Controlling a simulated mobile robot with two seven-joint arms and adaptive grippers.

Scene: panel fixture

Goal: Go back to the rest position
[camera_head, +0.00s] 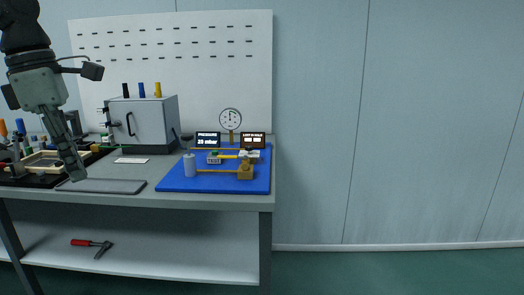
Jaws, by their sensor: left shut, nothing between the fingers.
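My left gripper (75,172) hangs at the left of the head view, fingers pointing down, in front of the bench's left part. Its fingers are together with nothing between them. It looks apart from the bench top, though its exact distance is hard to judge. My right gripper is not in view. The panel fixture stands on a blue mat (170,182), with a gauge (231,120), two small displays (207,139) and yellow pipes. A grey cylinder (190,166) stands at the mat's left side.
The bench (230,203) carries a grey cabinet (150,122), a dark flat plate (120,187) and a tray of tools (42,160) near my left gripper. A pegboard (200,60) stands behind. A red-handled hammer (90,243) lies on the lower shelf. The floor at right is clear.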

